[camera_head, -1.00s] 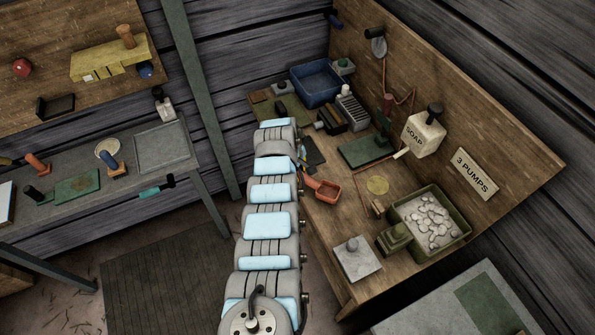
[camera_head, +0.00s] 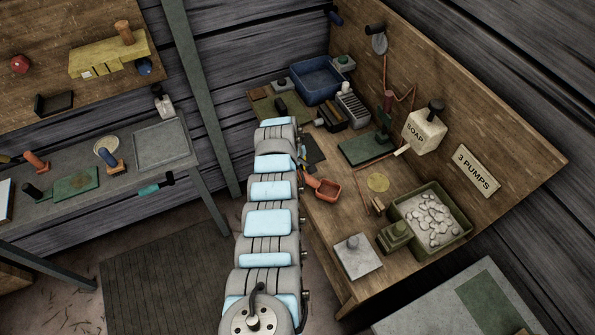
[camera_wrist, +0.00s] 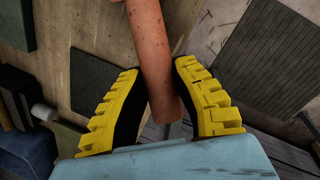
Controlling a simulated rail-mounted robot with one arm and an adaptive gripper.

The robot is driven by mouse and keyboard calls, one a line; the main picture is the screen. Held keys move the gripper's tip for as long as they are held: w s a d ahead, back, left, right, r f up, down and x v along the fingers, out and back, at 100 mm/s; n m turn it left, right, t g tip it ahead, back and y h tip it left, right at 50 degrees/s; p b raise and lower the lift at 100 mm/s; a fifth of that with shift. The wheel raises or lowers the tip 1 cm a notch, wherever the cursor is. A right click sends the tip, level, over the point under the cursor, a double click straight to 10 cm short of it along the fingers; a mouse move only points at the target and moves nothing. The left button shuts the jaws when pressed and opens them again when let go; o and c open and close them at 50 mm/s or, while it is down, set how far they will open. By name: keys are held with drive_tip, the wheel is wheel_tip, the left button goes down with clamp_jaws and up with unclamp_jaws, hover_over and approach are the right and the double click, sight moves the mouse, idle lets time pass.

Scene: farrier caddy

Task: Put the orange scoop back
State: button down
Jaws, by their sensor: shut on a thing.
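The orange scoop (camera_head: 328,190) is at the left edge of the wooden bench in the head view, just right of my arm. Its handle runs back towards my arm. In the wrist view its round orange handle (camera_wrist: 153,50) lies between the two yellow ridged pads of my gripper (camera_wrist: 158,80), which is shut on it. The scoop's bowl is out of the wrist view. In the head view my arm hides most of the gripper. Whether the scoop touches the bench cannot be told.
The soap jug (camera_head: 424,135), a green mat (camera_head: 362,150) and a blue bin (camera_head: 316,68) stand farther back.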

drive_tip(key=shift+f, duration=0.25)
drive_tip(key=c, duration=0.9)
unclamp_jaws()
drive_tip(key=shift+o, duration=0.2)
drive_tip(key=shift+r, duration=0.15)
drive_tip(key=shift+a+r, duration=0.2)
drive_tip(key=shift+r, duration=0.65)
drive_tip(key=shift+s+a+r, duration=0.1)
drive_tip(key=shift+s+r, duration=0.15)
drive_tip(key=shift+r, duration=0.55)
wheel_tip(320, 180, up, 8)
drive_tip(key=s+a, duration=0.1)
drive_tip(key=shift+a, duration=0.15)
drive_tip(key=shift+r, duration=0.1)
